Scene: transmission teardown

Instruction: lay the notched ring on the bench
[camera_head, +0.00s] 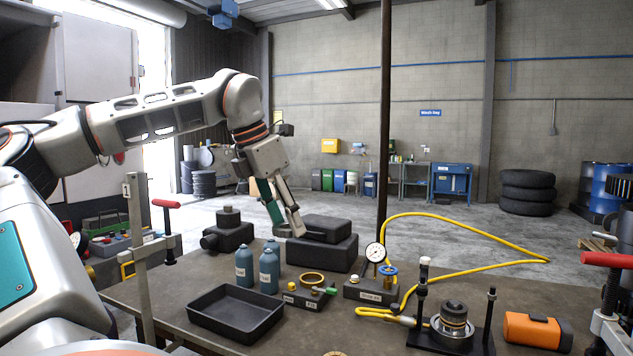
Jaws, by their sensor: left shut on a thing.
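My left gripper (293,229) hangs over the back of the bench (215,276), fingers pointing down, just in front of or above a black stepped block. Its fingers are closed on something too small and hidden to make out. Part of another ring (335,353) shows at the bottom picture edge. I cannot tell notches on either ring. A dark gear stack (453,312) stands on a black fixture at the right. My right gripper is not in view.
A black tray (236,330), blue-grey bottles (268,268), the black stepped block (322,252), a dial gauge (375,253), a yellow hose (460,226) and an orange case (538,331) crowd the bench. Red-handled clamps (166,204) stand at both sides.

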